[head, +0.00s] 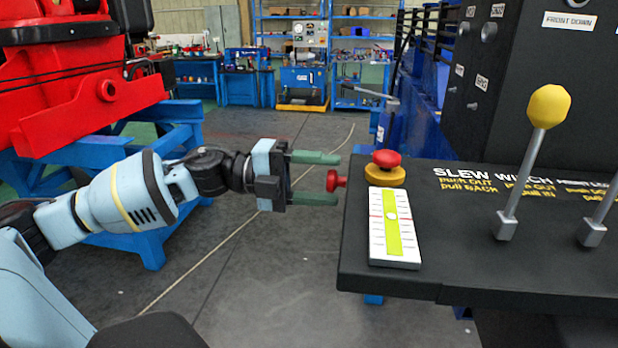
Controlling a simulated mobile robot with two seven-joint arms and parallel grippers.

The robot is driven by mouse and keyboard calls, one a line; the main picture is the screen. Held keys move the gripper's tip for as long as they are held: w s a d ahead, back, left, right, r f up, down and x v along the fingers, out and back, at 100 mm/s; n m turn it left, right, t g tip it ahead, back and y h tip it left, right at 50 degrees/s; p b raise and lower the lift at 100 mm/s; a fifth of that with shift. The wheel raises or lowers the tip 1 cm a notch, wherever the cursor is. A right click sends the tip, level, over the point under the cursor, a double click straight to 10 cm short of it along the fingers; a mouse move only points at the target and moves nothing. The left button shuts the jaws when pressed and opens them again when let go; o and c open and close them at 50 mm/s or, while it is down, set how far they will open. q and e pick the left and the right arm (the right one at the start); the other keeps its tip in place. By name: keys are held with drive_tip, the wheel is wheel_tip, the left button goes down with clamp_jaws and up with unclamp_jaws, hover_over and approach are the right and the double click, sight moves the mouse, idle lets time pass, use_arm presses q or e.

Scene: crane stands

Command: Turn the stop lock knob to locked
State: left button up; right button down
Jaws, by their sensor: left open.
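A small red knob (332,181) sticks out from the left side face of the black console (470,265). A red mushroom-shaped button (386,158) on a yellow base (384,176) stands on the console top near its left edge. I cannot tell from any label which of these is the stop lock knob. My left gripper (337,179) is open, its two green fingers pointing right, one above and one below the side knob in the picture. Whether they touch it cannot be told. My right gripper is not in view.
A white level gauge (393,245) with a yellow-green strip lies on the console top. A yellow-knobbed lever (532,140) and another lever stand to the right. A black panel (550,90) rises behind. Red machinery on a blue stand (150,225) is at left. Open floor lies between.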

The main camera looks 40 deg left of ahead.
use_arm(q)
drive_tip(key=shift+s+a, duration=0.1)
drive_tip(key=p+v, duration=0.3)
drive_tip(key=v, duration=0.4)
drive_tip(key=shift+a, duration=0.3)
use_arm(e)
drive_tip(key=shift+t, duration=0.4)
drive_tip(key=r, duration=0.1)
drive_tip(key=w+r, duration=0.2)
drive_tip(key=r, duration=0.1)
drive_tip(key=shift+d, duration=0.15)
use_arm(q)
drive_tip(key=shift+s, duration=0.1)
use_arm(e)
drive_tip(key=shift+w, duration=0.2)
use_arm(q)
drive_tip(key=shift+f, duration=0.1)
